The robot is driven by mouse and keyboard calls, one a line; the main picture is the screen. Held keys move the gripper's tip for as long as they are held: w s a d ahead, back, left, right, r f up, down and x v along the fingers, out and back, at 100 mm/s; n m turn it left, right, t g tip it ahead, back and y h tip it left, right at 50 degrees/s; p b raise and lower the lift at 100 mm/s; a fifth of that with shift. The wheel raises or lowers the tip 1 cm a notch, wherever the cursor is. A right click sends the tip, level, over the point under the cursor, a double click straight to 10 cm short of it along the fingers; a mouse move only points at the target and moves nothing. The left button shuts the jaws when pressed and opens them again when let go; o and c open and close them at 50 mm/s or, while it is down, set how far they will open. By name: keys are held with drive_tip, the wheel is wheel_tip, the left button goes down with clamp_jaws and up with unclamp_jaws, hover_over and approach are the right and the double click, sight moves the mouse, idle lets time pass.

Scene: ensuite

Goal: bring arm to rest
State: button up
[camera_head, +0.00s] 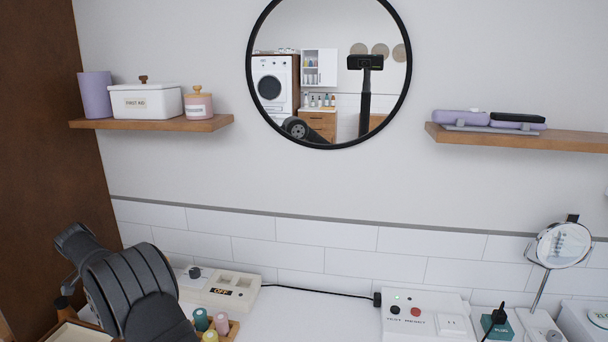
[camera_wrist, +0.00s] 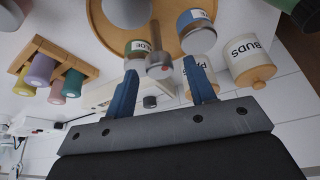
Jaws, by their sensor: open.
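My arm is folded in the lower left of the head view, its dark links in front of the counter; the gripper itself cannot be made out there. In the wrist view my gripper (camera_wrist: 161,70) has its two blue fingers spread apart, with nothing held between them. Beyond the fingers, a round wooden tray (camera_wrist: 112,40) bears several small containers. A white jar marked BUDS (camera_wrist: 248,58) and other jars lie close past the right finger. The gap between fingers and jars is hard to judge.
A wooden rack with coloured bottles (camera_wrist: 45,72) is left in the wrist view. In the head view, a box with an OFF display (camera_head: 218,290), a switch box (camera_head: 425,318) and a standing mirror (camera_head: 563,246) line the wall. Mid-counter (camera_head: 315,318) is clear.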

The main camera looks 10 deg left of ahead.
drive_tip(key=shift+f, duration=0.2)
drive_tip(key=v, duration=1.7)
drive_tip(key=x, duration=1.7)
drive_tip(key=shift+w+f, duration=0.15)
drive_tip(key=shift+d+r+n+y, duration=0.1)
drive_tip(key=shift+r+n+y, duration=0.1)
drive_tip(key=shift+n, duration=0.3)
drive_tip(key=shift+d+r+n+y, duration=0.1)
drive_tip(key=shift+n+y, duration=0.1)
drive_tip(key=shift+n, duration=0.3)
drive_tip(key=n+y, duration=0.2)
drive_tip(key=n, duration=0.4)
drive_tip(key=shift+f, duration=0.1)
drive_tip(key=shift+n+y, duration=0.3)
